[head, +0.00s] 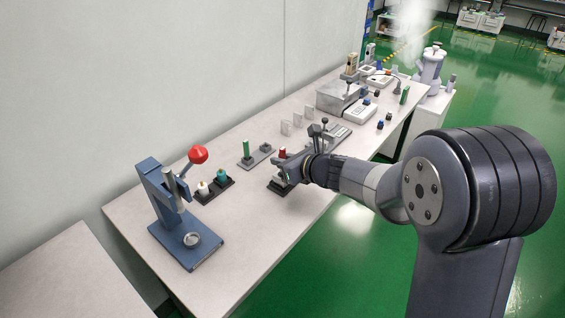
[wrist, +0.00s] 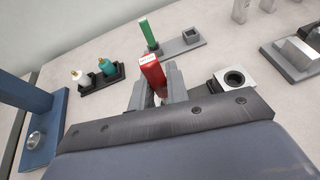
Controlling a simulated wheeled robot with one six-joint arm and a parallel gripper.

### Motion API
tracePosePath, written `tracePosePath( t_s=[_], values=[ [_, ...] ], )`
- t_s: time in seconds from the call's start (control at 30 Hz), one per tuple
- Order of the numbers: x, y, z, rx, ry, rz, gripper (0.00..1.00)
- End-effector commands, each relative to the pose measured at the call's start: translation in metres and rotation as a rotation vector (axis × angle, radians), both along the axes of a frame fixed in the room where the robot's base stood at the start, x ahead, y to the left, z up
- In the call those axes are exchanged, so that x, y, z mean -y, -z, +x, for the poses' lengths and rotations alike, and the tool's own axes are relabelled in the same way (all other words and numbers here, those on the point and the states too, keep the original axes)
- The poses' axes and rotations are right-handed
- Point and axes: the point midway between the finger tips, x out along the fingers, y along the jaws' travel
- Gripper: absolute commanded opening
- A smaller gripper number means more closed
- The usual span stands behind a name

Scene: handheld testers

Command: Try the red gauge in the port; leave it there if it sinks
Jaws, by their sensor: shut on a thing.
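The red gauge (wrist: 151,70) stands up between the two fingers of my gripper (wrist: 155,88) in the wrist view, with pale marking on its top end. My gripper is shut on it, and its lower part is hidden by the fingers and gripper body. In the head view the red gauge (head: 282,152) shows just above my gripper (head: 284,170). The port (wrist: 235,78), a pale metal block with a dark round hole, lies to the right of the gauge in the wrist view. The gauge is apart from the hole, which looks empty.
A green gauge (wrist: 149,34) stands in a grey holder (wrist: 170,47) with an empty square socket beside it. A dark tray (wrist: 101,82) holds a white and a teal bottle. A blue press (head: 166,205) with a red knob stands at the near left. Instruments crowd the far bench.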

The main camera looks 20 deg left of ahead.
Motion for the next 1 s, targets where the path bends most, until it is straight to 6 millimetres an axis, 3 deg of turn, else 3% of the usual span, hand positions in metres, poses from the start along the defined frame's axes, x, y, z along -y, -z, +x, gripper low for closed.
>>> tracePosePath(
  t_s=[1.0],
  values=[
    [-0.0001,0.0090,0.0000,0.001,0.000,0.000,0.00]
  ],
)
